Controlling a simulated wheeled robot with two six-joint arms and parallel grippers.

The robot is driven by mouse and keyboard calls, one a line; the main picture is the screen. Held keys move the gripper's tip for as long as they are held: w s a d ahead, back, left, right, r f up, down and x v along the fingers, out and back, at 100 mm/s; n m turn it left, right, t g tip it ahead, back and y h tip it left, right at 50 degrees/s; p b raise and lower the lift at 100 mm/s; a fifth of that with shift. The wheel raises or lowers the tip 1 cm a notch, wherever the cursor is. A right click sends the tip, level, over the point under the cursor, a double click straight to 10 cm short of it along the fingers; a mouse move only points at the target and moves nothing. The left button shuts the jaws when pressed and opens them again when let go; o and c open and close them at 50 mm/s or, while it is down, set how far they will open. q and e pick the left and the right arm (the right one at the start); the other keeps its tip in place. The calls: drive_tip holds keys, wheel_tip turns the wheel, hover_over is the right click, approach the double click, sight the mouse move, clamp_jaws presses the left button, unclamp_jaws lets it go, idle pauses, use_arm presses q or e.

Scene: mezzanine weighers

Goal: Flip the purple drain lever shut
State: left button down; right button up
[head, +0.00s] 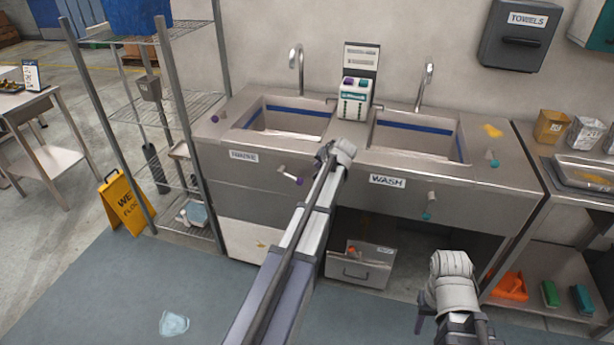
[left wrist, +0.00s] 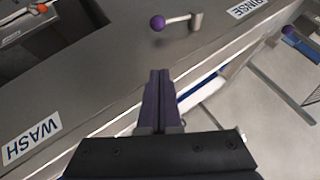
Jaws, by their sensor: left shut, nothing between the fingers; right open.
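The purple drain lever (head: 290,176) is on the front face of the sink unit, beside the RINSE label (head: 244,156). In the head view its ball end points down and to the right of its pivot. In the left wrist view the lever (left wrist: 176,21) shows a purple ball on a pale rod, with a grey pivot. My left gripper (head: 324,152) is at the sink front, right of the lever. In the left wrist view its fingers (left wrist: 160,78) are shut and empty, apart from the lever. My right gripper (head: 424,322) is open, low at the right; its fingers are mostly hidden.
A teal lever (head: 429,206) hangs below the WASH label (head: 387,181). A purple knob (head: 215,118) and a teal knob (head: 493,160) are on the counter. A soap dispenser (head: 354,100) stands between the basins. A drawer box (head: 360,268) sits below. A wire shelf stands left.

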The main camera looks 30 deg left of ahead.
sight(291, 178)
use_arm(q)
drive_tip(key=shift+f, duration=0.1)
drive_tip(key=b+x, duration=0.7)
drive_tip(key=x, duration=0.3)
drive_tip(key=shift+w+f+b, duration=0.15)
drive_tip(key=shift+f+b, duration=0.15)
drive_tip(key=shift+b, duration=0.1)
drive_tip(key=shift+s+a+f+b, duration=0.3)
drive_tip(key=shift+f+b, duration=0.2)
drive_tip(key=shift+s+a+f+b, duration=0.25)
drive_tip(key=shift+a+f+b, duration=0.05)
drive_tip(key=shift+f+b, duration=0.2)
drive_tip(key=shift+s+a+f+b, duration=0.2)
drive_tip(key=shift+a+f+b, duration=0.1)
drive_tip(key=shift+f+b, duration=0.05)
